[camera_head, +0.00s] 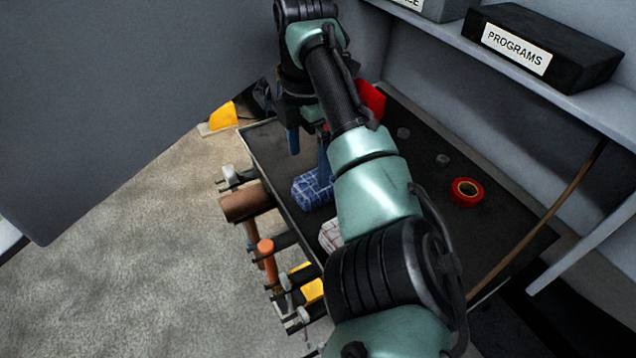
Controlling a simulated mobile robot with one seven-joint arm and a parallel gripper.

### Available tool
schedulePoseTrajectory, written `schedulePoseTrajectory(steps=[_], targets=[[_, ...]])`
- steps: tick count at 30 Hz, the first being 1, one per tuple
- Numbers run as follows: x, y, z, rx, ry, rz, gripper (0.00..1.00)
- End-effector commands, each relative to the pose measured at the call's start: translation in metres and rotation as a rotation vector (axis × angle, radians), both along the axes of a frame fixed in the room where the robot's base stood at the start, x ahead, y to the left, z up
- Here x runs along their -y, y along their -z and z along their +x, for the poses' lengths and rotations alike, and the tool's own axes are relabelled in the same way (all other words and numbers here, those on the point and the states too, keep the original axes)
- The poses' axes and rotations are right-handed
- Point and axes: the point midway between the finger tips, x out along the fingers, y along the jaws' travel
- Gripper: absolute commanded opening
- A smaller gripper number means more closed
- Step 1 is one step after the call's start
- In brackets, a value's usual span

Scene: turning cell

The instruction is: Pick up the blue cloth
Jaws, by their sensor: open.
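The blue cloth (310,190) lies bunched on the dark tray-like bench top (270,150), near its left edge, and shows a pale check pattern. My gripper (309,148) has blue fingers that point down, spread apart. It is just beyond the cloth in the picture, with the right finger close to the cloth's far end. I cannot tell whether that finger touches it. The gripper looks empty. My arm hides part of the bench top and perhaps the cloth's right edge.
A white checked cloth (330,236) lies nearer, partly behind my arm. A red tape roll (466,191) and a red object (371,100) are on the right. Tools, including an orange handle (266,248), hang along the left edge. A shelf with a PROGRAMS box (541,48) overhangs the right.

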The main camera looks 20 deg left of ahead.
Motion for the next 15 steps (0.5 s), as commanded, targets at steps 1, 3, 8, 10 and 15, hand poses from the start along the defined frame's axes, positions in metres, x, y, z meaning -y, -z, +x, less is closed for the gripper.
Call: schedulePoseTrajectory(steps=[1, 3, 8, 10, 15], targets=[[0.000, 0.007, 0.000, -0.002, 0.001, -0.001, 1.00], [0.000, 0.014, 0.000, -0.001, 0.000, -0.001, 1.00], [0.000, 0.024, 0.000, -0.001, 0.001, -0.001, 1.00], [0.000, 0.033, 0.000, -0.002, 0.001, -0.002, 1.00], [0.001, 0.059, 0.001, -0.001, 0.001, -0.002, 1.00]])
